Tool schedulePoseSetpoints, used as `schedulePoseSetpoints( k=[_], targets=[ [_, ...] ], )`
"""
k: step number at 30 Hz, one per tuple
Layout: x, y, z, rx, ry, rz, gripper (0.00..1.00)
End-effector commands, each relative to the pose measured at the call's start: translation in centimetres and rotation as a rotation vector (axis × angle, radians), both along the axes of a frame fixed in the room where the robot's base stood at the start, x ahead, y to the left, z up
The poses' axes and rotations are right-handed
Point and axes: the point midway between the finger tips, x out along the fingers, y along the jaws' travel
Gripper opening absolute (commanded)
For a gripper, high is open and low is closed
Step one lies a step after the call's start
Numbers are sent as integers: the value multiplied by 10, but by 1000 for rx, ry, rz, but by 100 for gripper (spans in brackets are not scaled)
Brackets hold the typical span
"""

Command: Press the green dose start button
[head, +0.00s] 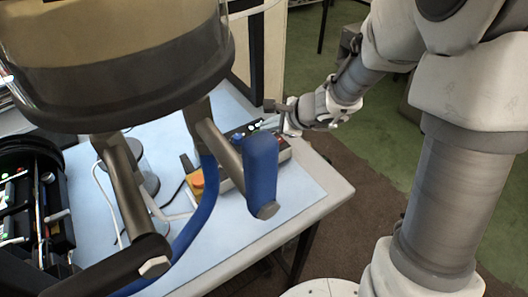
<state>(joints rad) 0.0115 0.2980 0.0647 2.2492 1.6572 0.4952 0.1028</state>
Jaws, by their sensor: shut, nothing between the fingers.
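A dark control box (238,136) with small lit greenish-white marks on its top sits on the light blue table top, behind the blue handle. I cannot make out a separate green dose start button; it is too small here or hidden by the handle or my gripper. My gripper (268,123) reaches in from the right, its fingers over the right end of the box. It is shut and empty. I cannot tell whether the fingertips touch the box.
A blue padded handle (261,172) hangs in front of the box, below a large clear cylinder (110,70). An orange button (197,179) sits left of the handle. Dark equipment (30,205) stands at the left. The table's front right corner (325,195) is clear.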

Motion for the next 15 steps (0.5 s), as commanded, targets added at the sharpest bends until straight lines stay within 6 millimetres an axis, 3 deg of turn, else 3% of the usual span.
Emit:
schedulePoseSetpoints(
  k=[1,6,15],
  targets=[
    [0,0,-16,0,2,0,0],
    [0,0,-35,-1,-1,1,0],
    [0,0,-43,0,0,0,0]
  ],
)
